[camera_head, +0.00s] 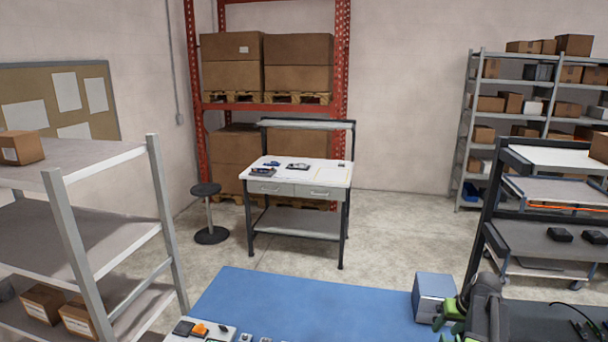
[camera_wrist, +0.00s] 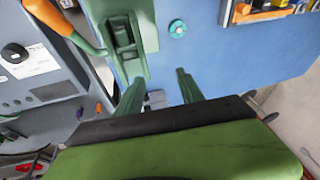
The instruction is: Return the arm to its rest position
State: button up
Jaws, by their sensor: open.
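My gripper (camera_wrist: 160,88) shows in the wrist view with its two green fingers spread apart. Nothing shows held between them. A dark bar and a broad green part of my arm fill the bottom of that view. In the head view, green and dark parts of my arm are at the lower right, beside a grey-blue box (camera_head: 433,297) on the blue bench top (camera_head: 300,300). The fingertips cannot be made out clearly there.
In the wrist view, a teal round piece (camera_wrist: 178,28) lies on the blue surface. A tray of small items (camera_head: 215,337) sits at the bench's near edge. A grey shelf (camera_head: 85,235) stands left, a white-topped workbench (camera_head: 298,173) beyond, and a dark cart (camera_head: 555,190) right.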

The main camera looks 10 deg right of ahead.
jog(key=s+a+f+n+g+b, duration=0.1)
jog(key=a+f+b, duration=0.3)
jog(key=a, duration=0.8)
jog(key=s+a+f+n+g+b, duration=0.1)
jog(key=a+f+b, duration=0.2)
jog(key=a, duration=1)
jog(key=s+a+f+n+g+b, duration=0.1)
jog(key=a+f+b, duration=0.3)
jog(key=a+f, duration=0.3)
jog(key=shift+s+a+g+h+b, duration=0.15)
jog(key=shift+a+g+h+b, duration=0.2)
jog(key=shift+a, duration=2.5)
jog(key=shift+s+a, duration=0.2)
jog(key=shift+a, duration=0.1)
jog(key=shift+r, duration=0.15)
jog(key=shift+w, duration=0.1)
